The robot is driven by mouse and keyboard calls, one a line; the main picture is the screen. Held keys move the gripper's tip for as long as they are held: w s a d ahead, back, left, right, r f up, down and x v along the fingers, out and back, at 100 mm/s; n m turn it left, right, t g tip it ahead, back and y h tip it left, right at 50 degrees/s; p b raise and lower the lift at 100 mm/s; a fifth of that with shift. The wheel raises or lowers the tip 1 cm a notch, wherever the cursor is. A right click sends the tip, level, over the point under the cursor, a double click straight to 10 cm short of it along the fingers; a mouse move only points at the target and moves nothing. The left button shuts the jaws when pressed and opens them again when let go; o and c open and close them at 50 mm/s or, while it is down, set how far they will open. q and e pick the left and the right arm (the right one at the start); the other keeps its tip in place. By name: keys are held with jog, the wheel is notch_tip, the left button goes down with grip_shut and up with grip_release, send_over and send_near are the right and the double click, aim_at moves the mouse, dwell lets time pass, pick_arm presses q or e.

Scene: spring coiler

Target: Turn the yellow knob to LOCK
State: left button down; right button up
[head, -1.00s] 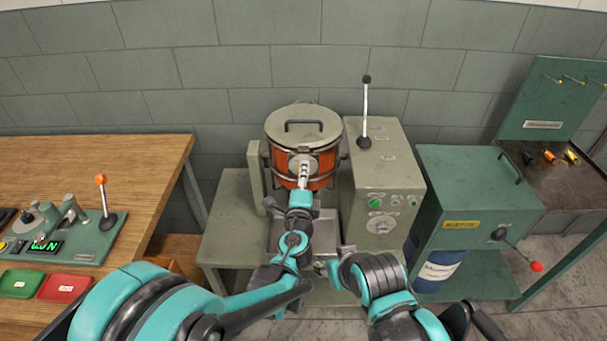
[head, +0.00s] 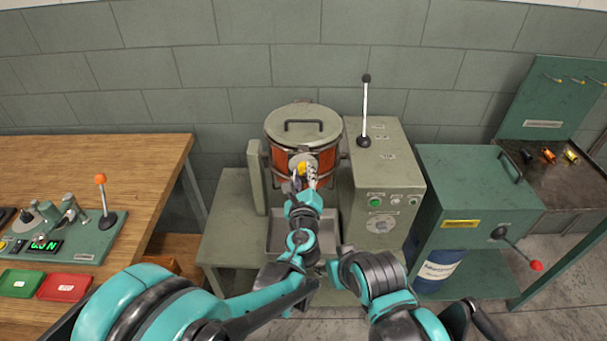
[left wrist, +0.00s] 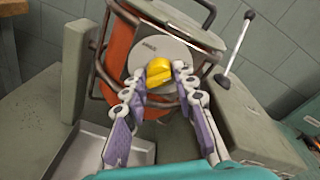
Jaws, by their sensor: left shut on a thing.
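The yellow knob (head: 302,169) sits on a round grey plate (left wrist: 164,52) on the front of the orange drum (head: 284,164). It also shows in the left wrist view (left wrist: 158,72), set at a slant. My left gripper (head: 305,178) reaches in from below, and its two fingers (left wrist: 159,78) lie on either side of the knob, closed on it. Small lettering on the plate shows, but I cannot read it. My right arm shows at lower right in the head view; its gripper cannot be made out.
The drum has a handled lid (head: 303,124) and a metal tray (head: 277,238) below it. A grey control box (head: 383,175) with a lever stands close on the right, and a green cabinet (head: 477,187) beyond it. A wooden bench (head: 100,165) is at left.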

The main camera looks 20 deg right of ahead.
pick_arm(q)
jog(key=shift+m, duration=0.4)
dwell(0.3)
jog(key=c, duration=1.2)
grip_release()
jog(key=shift+s, duration=0.1)
jog(key=v, duration=1.1)
jog(key=shift+s, duration=0.45)
